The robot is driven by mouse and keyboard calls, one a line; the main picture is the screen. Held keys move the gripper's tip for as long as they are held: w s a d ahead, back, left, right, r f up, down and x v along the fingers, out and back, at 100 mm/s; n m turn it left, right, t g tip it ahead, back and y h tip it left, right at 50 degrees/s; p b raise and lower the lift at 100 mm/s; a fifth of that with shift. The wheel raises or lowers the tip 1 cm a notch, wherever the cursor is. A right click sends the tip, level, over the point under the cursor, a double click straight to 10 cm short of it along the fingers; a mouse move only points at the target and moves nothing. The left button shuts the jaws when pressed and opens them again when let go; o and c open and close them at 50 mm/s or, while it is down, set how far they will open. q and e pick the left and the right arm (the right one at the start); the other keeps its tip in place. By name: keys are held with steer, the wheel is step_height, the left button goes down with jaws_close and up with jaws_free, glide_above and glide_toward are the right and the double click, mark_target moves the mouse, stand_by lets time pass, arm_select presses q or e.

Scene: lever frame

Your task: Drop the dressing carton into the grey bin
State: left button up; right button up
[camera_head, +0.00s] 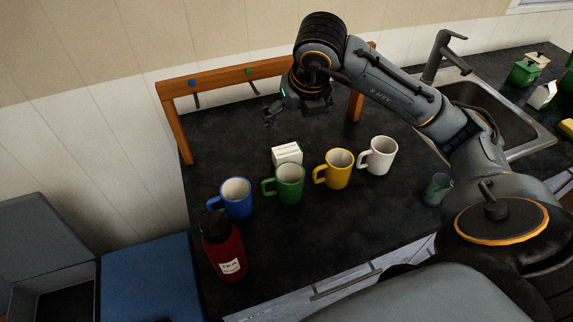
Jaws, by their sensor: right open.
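A small white carton (287,153) stands on the dark counter, just behind the green mug. Its label is too small to read, so I cannot tell if it is the dressing carton. A second carton (542,95), white and green, stands to the right of the sink. The grey bin (45,238) is at the lower left, with a dark opening at its front. My right gripper (295,109) is open and empty above the counter, behind and above the small white carton and apart from it. My left gripper is not in view.
Blue (236,198), green (290,183), yellow (338,168) and white (382,155) mugs form a row. A red tea bottle (223,248) stands front left, beside a blue bin (150,278). A wooden hook frame (228,76) is behind, a sink (490,110) to the right.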

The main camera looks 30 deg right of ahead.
mark_target(287, 151)
steer(key=x, duration=0.7)
steer(key=s+x, duration=0.1)
steer(key=x, duration=0.2)
steer(key=shift+w+f, duration=0.1)
steer(key=shift+f, duration=0.3)
steer(key=p+x, duration=0.2)
steer(key=x, duration=0.2)
steer(key=shift+w+f, duration=0.15)
steer(key=shift+f, duration=0.15)
steer(key=shift+w+f, duration=0.2)
steer(key=shift+f, duration=0.2)
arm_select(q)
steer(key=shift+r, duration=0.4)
arm_select(e)
steer(key=shift+c, duration=0.5)
steer(key=c, duration=1)
